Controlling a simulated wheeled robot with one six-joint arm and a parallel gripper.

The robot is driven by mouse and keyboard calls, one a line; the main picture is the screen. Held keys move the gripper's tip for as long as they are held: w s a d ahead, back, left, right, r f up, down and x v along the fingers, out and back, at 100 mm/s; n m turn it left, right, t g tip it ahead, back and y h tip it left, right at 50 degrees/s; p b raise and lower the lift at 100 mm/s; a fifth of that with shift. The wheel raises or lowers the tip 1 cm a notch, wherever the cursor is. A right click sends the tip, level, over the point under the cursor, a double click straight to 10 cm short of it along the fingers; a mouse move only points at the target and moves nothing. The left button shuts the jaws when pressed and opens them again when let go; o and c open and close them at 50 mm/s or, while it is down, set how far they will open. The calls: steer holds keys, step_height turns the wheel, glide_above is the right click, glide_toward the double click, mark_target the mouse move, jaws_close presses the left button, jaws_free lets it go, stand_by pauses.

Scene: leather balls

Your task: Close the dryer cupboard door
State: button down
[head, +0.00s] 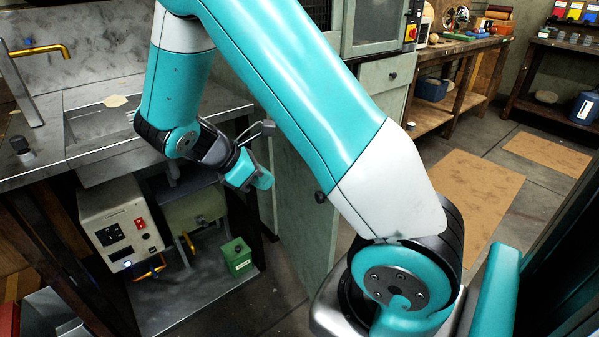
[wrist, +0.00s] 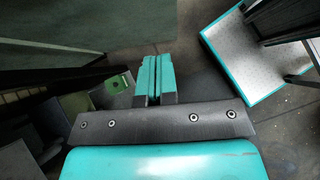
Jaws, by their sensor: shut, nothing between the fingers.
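A grey-green cupboard door (head: 302,205) with a dark knob stands swung out, left of centre in the head view. My arm hides its upper right part. A grey-green panel (wrist: 70,25), probably this door, fills the upper left of the wrist view. My gripper (head: 262,180) is shut and empty, just left of the door in the head view. Its teal fingers (wrist: 152,80) are together in the wrist view. I cannot tell whether they touch the door. The dryer (head: 372,22) is at the top, above a cupboard front (head: 388,78).
A steel sink counter (head: 100,125) with a brass tap (head: 40,50) is at the left. Below it are a white control box (head: 122,230) and a green box (head: 238,257). Tan mats (head: 470,190) lie on open floor at the right, before a wooden workbench (head: 455,50).

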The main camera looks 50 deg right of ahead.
mark_target(317, 198)
steer(key=shift+s+d+r+b+x, duration=0.15)
steer(key=shift+d+r+b+x, duration=0.25)
steer(key=shift+x, duration=1.75)
steer(key=shift+s+d+r+b+x, duration=0.2)
steer(key=shift+b+x, duration=0.45)
steer(key=shift+x, duration=1.45)
steer(key=shift+s+d+r+b+x, duration=0.15)
steer(key=shift+d+r+b+x, duration=0.25)
steer(key=shift+x, duration=1.75)
steer(key=shift+a, duration=0.1)
